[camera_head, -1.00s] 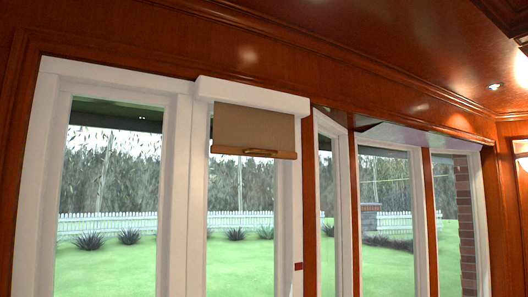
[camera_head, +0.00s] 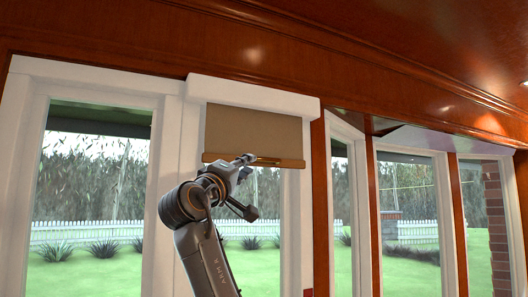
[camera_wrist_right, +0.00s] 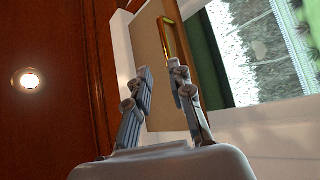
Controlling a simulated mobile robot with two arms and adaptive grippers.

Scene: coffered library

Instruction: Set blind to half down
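The blind (camera_head: 255,130) is a tan sheet hanging from a white box at the top of a window. It covers only the window's upper part. A wooden bar (camera_head: 292,163) runs along its lower edge and carries a small handle (camera_head: 268,160). My right gripper (camera_head: 246,161) is at the left part of this bar and hides some of it. In the right wrist view my right gripper (camera_wrist_right: 161,70) has its fingers apart with nothing between them. The brass handle (camera_wrist_right: 167,38) shows just beyond the fingertips, near the right finger. My left gripper is out of view.
The white blind box (camera_head: 255,96) juts out above the sheet. A wooden post (camera_head: 320,205) stands right of this window, with angled windows beyond it. Another window (camera_head: 92,170) is to the left. A round ceiling light (camera_wrist_right: 27,79) shows in the right wrist view.

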